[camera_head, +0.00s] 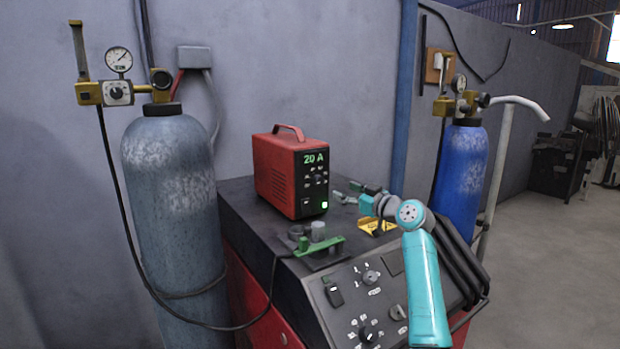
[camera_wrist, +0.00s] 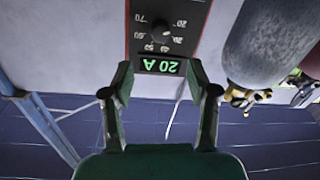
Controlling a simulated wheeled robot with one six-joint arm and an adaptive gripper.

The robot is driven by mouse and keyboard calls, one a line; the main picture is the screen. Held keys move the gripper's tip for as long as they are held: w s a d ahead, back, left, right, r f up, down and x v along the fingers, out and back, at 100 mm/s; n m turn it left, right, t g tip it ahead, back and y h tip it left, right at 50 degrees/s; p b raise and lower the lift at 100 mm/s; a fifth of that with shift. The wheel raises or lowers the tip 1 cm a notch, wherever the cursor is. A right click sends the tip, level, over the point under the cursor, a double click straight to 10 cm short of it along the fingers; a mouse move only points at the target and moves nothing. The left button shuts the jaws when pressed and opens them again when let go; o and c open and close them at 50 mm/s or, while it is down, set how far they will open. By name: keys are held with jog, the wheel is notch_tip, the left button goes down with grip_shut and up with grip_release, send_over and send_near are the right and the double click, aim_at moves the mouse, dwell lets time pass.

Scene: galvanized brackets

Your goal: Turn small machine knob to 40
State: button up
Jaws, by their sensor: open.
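The small red machine (camera_head: 285,175) stands on the dark cart top, with a green display reading 20 A (camera_head: 316,158). Its small dark knob (camera_head: 320,179) sits below the display with numbers around it. In the wrist view, which is upside down, the knob (camera_wrist: 161,29) and the display (camera_wrist: 160,66) show ahead; 70 can be read on the dial. The knob's pointer is too small to read surely. My gripper (camera_head: 345,192) is open and empty, just right of the machine's front face. In the wrist view its spread fingers (camera_wrist: 157,80) stand apart from the knob.
The large cart (camera_head: 240,205) has a sloped panel with larger knobs. A green clamp piece (camera_head: 318,247) and a yellow object (camera_head: 376,227) lie on top. A grey cylinder (camera_head: 172,190) stands left, a blue cylinder (camera_head: 462,172) right.

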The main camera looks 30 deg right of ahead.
aim_at(321, 180)
jog(key=w, duration=0.3)
jog(key=w+a, duration=0.1)
jog(key=w, duration=0.7)
jog(key=shift+w+a+r, duration=0.1)
jog(key=shift+w+a, duration=0.05)
jog(key=shift+w, duration=0.1)
grip_shut()
